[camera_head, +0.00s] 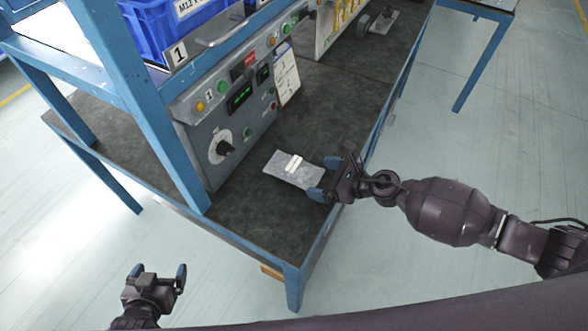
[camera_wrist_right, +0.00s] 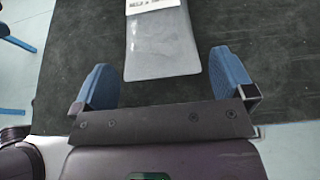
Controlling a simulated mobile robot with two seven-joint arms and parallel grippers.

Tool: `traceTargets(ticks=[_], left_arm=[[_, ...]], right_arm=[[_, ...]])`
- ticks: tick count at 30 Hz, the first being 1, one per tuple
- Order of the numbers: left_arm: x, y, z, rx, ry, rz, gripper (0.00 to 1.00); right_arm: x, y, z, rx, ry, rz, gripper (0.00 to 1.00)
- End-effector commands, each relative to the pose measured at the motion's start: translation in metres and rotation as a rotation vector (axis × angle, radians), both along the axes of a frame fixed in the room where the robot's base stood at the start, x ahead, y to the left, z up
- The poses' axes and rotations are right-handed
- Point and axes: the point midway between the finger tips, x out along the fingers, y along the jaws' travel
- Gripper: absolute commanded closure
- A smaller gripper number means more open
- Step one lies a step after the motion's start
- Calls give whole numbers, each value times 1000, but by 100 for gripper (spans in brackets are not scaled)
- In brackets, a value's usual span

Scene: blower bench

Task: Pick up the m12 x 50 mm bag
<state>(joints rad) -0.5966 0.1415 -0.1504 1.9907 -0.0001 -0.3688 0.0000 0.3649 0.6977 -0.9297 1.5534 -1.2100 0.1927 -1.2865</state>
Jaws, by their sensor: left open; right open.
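A flat grey bag with a white label, which I take to be the m12 x 50 mm bag (camera_head: 287,174), lies on the dark bench top near its front edge. Its label cannot be read in full. In the right wrist view the bag (camera_wrist_right: 162,48) lies just beyond and between my right fingers. My right gripper (camera_head: 324,181) is open at the bag's near end; its fingers (camera_wrist_right: 168,80) are apart with nothing clamped between them. My left gripper (camera_head: 157,272) is open and empty, low at the left, away from the bench and over the floor.
A grey control panel (camera_head: 236,130) with lights and a knob stands behind the bag. A blue bench post (camera_head: 150,105) rises at left. A blue bin (camera_head: 165,25) labelled M12 sits on the shelf above. The dark bench top (camera_head: 262,210) is clear around the bag.

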Motion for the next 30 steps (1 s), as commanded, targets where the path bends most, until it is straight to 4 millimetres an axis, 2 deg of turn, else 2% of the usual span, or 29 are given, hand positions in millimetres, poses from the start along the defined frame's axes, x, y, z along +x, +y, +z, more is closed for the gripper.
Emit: traceTargets(ticks=[3, 6, 17, 27, 30], left_arm=[[-1, 0, -5, 0, 3, 0, 8], [-1, 0, -5, 0, 4, 0, 8], [-4, 1, -7, 1, 9, 2, 8], [-7, 1, -8, 2, 15, 3, 8], [-6, 1, -8, 2, 15, 3, 8]], right_arm=[[6, 14, -12, 2, 1, 1, 0], [13, 23, -15, 1, 0, 0, 0], [17, 28, -18, 1, -1, 0, 0], [17, 28, -18, 1, -1, 0, 51], [17, 28, -17, 3, -2, 0, 51]])
